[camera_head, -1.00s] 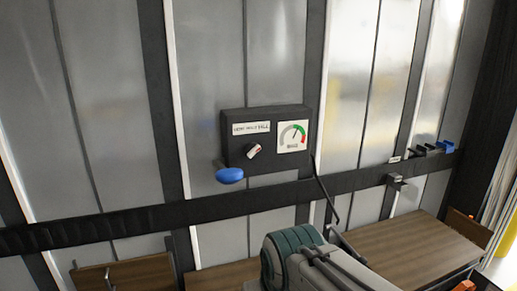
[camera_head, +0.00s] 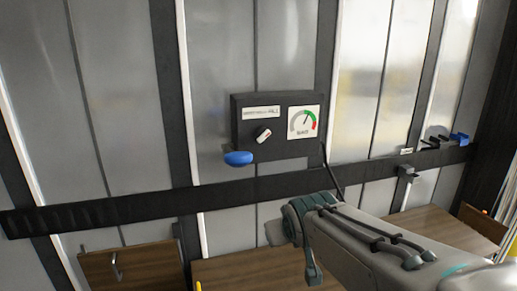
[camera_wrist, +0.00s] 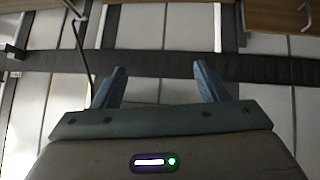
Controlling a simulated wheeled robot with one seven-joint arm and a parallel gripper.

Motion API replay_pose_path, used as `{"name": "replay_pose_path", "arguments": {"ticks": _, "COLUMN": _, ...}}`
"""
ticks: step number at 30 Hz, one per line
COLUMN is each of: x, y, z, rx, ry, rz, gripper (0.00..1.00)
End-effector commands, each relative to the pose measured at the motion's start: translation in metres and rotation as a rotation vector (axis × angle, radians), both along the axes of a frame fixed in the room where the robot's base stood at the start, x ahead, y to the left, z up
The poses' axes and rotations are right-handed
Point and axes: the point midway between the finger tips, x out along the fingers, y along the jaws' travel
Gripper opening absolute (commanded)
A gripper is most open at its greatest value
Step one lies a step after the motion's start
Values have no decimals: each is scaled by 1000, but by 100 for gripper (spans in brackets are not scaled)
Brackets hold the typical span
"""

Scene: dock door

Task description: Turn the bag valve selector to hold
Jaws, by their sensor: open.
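A black control box (camera_head: 240,130) is fixed on the metal wall in the head view. Its small selector knob (camera_head: 263,134), dark with a white face, sits below a white label strip (camera_head: 262,112) and is set at a slant. The lettering is too small to read which position it marks. A round gauge (camera_head: 304,122) with green and red bands is to the right of the knob. My gripper (camera_wrist: 159,76) shows in the wrist view with two blue-grey fingers spread apart and nothing between them. The selector is not in the wrist view.
A blue rounded knob (camera_head: 239,158) juts out just below the box's left side. A black rail (camera_head: 100,215) runs along the wall beneath, and a dark hose (camera_head: 337,172) hangs from the box's right.

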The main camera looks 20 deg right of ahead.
Motion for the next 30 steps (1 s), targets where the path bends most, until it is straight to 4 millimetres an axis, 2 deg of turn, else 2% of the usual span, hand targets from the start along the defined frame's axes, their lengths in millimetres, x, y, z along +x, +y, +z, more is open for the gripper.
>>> {"name": "replay_pose_path", "arguments": {"ticks": 1, "x": 20, "y": -13, "z": -4, "rx": -30, "ry": -71, "rz": -1, "gripper": 67}}
{"name": "replay_pose_path", "arguments": {"ticks": 6, "x": 77, "y": -49, "z": 17, "rx": -147, "ry": -325, "rz": 37, "gripper": 67}}
{"name": "replay_pose_path", "arguments": {"ticks": 9, "x": 104, "y": -65, "z": 31, "rx": -219, "ry": -468, "rz": 77, "gripper": 67}}
{"name": "replay_pose_path", "arguments": {"ticks": 15, "x": 142, "y": -84, "z": 50, "rx": -355, "ry": -729, "rz": 201, "gripper": 67}}
{"name": "replay_pose_path", "arguments": {"ticks": 21, "x": 160, "y": -86, "z": 58, "rx": -461, "ry": -944, "rz": 371, "gripper": 67}}
{"name": "replay_pose_path", "arguments": {"ticks": 30, "x": 162, "y": -78, "z": 58, "rx": -514, "ry": -1084, "rz": 530, "gripper": 67}}
